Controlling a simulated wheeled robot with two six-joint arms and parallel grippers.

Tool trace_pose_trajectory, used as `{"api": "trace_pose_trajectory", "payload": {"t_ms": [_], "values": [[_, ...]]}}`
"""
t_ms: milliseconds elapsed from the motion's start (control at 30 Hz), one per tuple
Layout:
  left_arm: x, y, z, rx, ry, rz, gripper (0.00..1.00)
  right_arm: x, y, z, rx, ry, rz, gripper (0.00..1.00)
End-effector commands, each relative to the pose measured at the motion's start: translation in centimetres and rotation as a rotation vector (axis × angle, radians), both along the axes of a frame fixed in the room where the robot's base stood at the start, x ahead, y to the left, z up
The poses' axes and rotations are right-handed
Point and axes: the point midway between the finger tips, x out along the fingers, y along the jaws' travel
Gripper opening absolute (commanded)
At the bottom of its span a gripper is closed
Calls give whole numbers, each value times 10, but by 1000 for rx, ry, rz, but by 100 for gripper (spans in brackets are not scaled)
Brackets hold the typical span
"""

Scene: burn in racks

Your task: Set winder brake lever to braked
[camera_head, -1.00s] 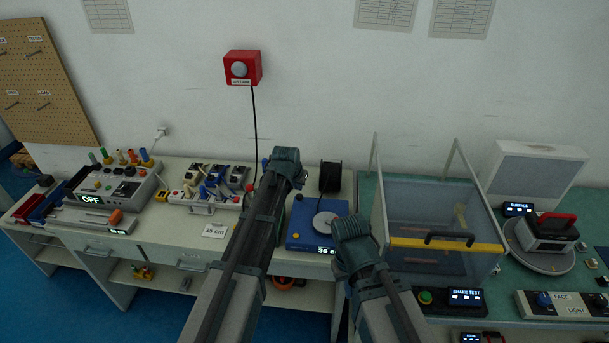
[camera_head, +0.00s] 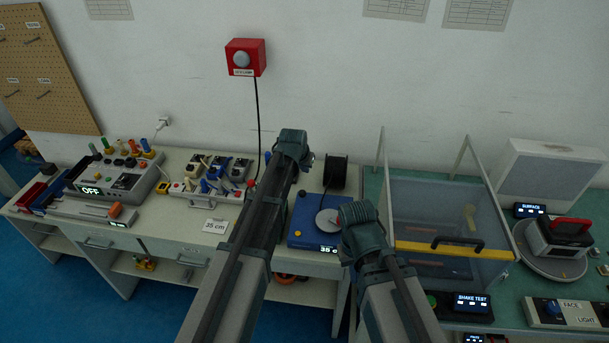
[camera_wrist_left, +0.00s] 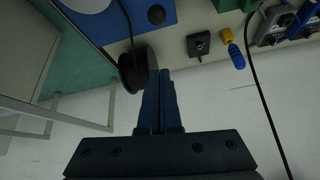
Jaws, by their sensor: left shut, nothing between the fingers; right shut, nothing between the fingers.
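The winder (camera_head: 300,226) is a blue box with a pale round disc (camera_head: 327,222) on top and a lit display that seems to read 35 cm. A black spool (camera_head: 337,172) stands behind it; the spool also shows in the left wrist view (camera_wrist_left: 130,72). My left gripper (camera_head: 308,160) is shut and empty, left of the spool in the head view; its fingertips (camera_wrist_left: 160,74) overlap the spool's edge in the wrist view. Contact cannot be told. My right gripper (camera_head: 345,213) is shut and empty at the winder's right side, partly covering it. I cannot make out the brake lever clearly.
A small black box with a knob (camera_wrist_left: 199,43) is near the spool. A clear-walled box (camera_head: 450,248) stands right. A cable hangs from the red wall lamp (camera_head: 246,58).

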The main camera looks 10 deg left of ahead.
Motion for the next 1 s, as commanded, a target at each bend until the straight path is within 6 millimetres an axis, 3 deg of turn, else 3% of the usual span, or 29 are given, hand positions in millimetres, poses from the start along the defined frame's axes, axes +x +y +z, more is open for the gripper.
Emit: {"api": "trace_pose_trajectory", "payload": {"t_ms": [667,800,1000], "values": [[50,-6,-88,0,0,0,0,0,0,-88,0,0,-2,0],[21,-1,-87,0,0,0,0,0,0,-87,0,0,-2,0],[9,2,-89,0,0,0,0,0,0,-89,0,0,-2,0]]}}
